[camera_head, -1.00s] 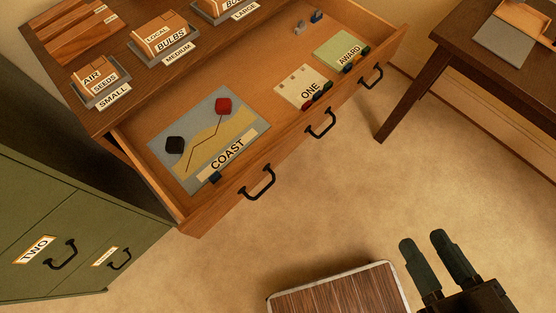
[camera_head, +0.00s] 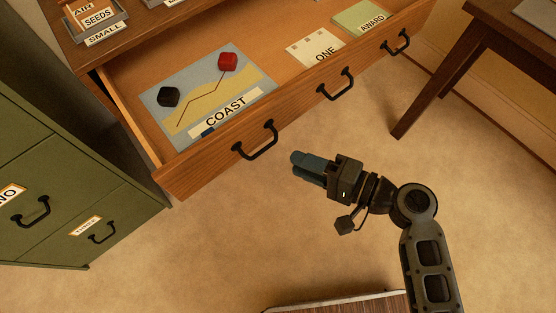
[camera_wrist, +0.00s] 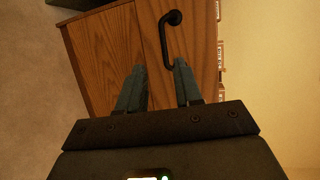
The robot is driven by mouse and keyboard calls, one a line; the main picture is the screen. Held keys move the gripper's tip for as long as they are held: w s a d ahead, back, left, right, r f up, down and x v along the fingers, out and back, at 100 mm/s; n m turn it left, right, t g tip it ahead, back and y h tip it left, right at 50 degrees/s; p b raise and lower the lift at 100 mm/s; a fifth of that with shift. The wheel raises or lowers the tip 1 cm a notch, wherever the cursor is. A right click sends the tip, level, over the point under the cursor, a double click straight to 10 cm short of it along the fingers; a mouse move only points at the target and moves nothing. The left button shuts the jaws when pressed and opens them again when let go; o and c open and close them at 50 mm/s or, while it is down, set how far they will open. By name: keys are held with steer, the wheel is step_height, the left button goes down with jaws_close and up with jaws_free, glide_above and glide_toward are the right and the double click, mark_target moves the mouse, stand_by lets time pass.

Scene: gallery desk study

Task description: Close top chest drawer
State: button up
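The open top chest drawer (camera_head: 295,116) is pulled out of the wooden chest, with three black handles on its front. A left handle (camera_head: 255,142) and a middle handle (camera_head: 336,87) are nearest my gripper (camera_head: 302,167). My gripper is in front of the drawer, a little below and right of the left handle, apparently apart from it. In the wrist view my gripper's (camera_wrist: 159,80) two fingers are spread and empty. They point at a wooden front (camera_wrist: 150,45) with a black handle (camera_wrist: 169,36); which handle it is, I cannot tell.
The drawer holds a COAST map (camera_head: 215,98) with black and red pieces, a ONE card (camera_head: 316,50) and an AWARD pad (camera_head: 362,18). A green cabinet (camera_head: 60,165) stands left, a dark table (camera_head: 440,75) right. A wooden-topped piece (camera_head: 340,305) is at the bottom. Floor between is clear.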

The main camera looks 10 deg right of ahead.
steer(key=x, duration=0.8)
steer(key=shift+r, duration=0.25)
jaws_close()
stand_by(1.2)
